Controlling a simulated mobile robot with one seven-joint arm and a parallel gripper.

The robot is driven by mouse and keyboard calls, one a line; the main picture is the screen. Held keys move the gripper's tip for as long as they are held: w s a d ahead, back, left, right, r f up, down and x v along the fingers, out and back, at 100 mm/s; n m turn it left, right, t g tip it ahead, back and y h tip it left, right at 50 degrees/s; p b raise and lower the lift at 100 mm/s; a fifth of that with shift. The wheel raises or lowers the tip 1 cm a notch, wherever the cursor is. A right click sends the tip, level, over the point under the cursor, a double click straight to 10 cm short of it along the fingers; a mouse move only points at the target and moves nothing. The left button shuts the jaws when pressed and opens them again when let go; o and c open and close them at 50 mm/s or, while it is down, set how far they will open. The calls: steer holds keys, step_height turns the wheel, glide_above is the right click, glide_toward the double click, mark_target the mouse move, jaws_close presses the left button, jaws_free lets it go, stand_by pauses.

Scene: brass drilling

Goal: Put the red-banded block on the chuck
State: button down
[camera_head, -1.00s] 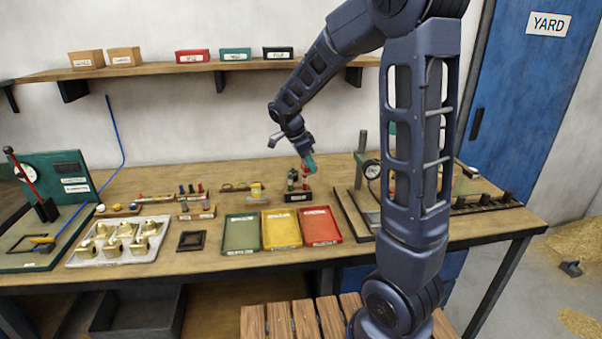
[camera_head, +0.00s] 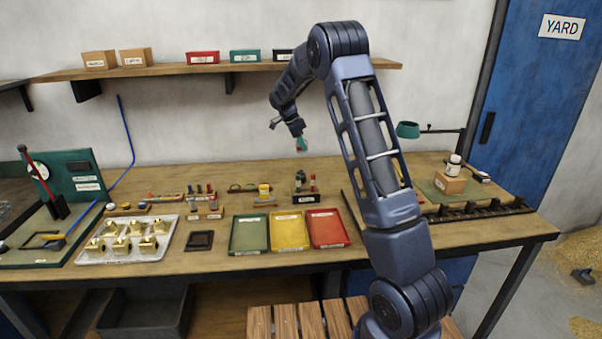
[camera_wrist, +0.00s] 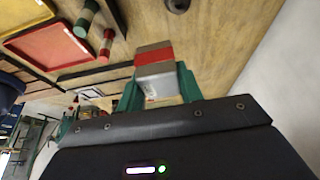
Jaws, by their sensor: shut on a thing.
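My gripper (camera_head: 302,146) is raised above the back of the bench, below the shelf. In the wrist view, its green fingers (camera_wrist: 160,88) are shut on a grey block with a red band (camera_wrist: 154,57). The block is clear of the bench top. In the head view the block is too small to make out at the fingertips. Below stands a dark rack (camera_head: 306,198) with green and red-topped pieces. I cannot tell for certain which thing is the chuck.
Green (camera_head: 249,234), yellow (camera_head: 291,230) and red (camera_head: 327,228) trays lie at the front middle. A white tray of brass parts (camera_head: 128,258) is at left. A green mat (camera_head: 433,190) with a wooden block and jar is at right. A shelf (camera_head: 215,74) runs above.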

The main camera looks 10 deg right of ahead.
glide_above(301, 171)
steer(key=f, duration=0.2)
steer(key=shift+w+f, duration=0.1)
steer(key=shift+f, duration=4.75)
steer(key=shift+f, duration=0.1)
steer(key=c, duration=0.9)
jaws_free()
steer(key=shift+f, duration=0.1)
